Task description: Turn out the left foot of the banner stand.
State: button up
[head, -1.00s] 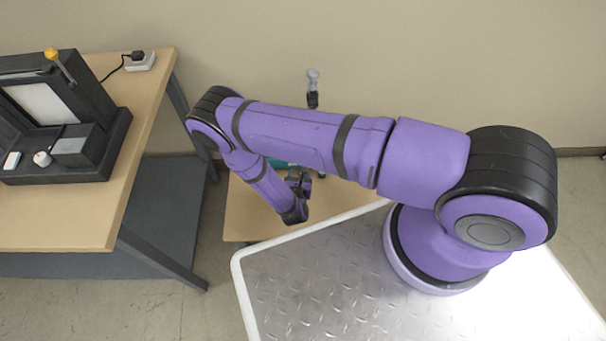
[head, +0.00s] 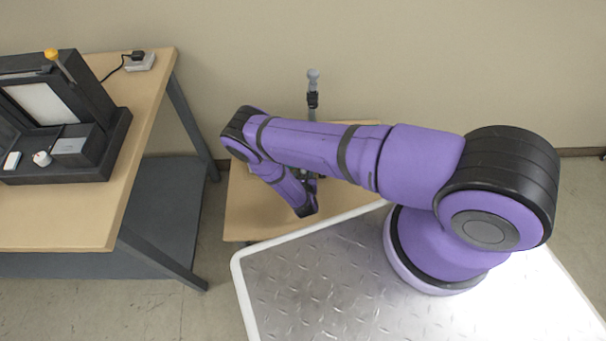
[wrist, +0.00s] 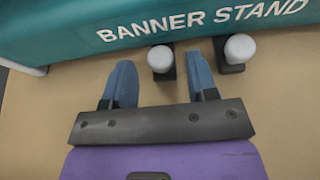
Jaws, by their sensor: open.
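The banner stand shows in the wrist view as a long teal case (wrist: 75,32) with white lettering across the top. Two dark stubs with pale grey rounded ends stick out from its near side: the left foot (wrist: 161,62) and another one (wrist: 238,52) to its right. My gripper (wrist: 159,62) is open, its two blue fingers pointing at the case. The left foot lies between the fingertips in the picture; I cannot tell whether they touch it. The right stub is outside the right finger. In the head view my arm hides the case.
A low wooden table (head: 245,212) lies under my gripper. An upright post with a grey knob (head: 313,80) rises behind my arm.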

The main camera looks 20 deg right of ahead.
jog(key=shift+w+d+f, duration=0.15)
jog(key=shift+w+f, duration=0.1)
jog(key=shift+w, duration=0.3)
grip_shut()
